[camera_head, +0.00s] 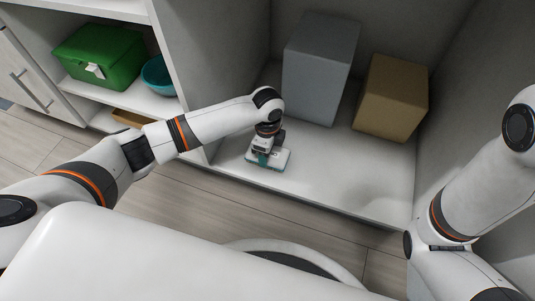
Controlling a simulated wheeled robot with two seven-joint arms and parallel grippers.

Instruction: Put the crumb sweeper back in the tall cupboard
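The crumb sweeper (279,160), a small white block with teal parts, rests on the floor of the tall cupboard (345,183), near its left front. My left arm reaches in from the left, and my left gripper (265,150) points down at the sweeper's top. The gripper hides part of the sweeper and appears to touch it. Its fingers are too small and covered to show whether they are closed on it. My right arm is at the right edge, and its gripper is outside the picture.
A grey box (318,70) and a tan box (391,98) stand behind the sweeper. The cupboard floor to its right is clear. On the left shelves are a green box (100,55) and a teal bowl (158,77).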

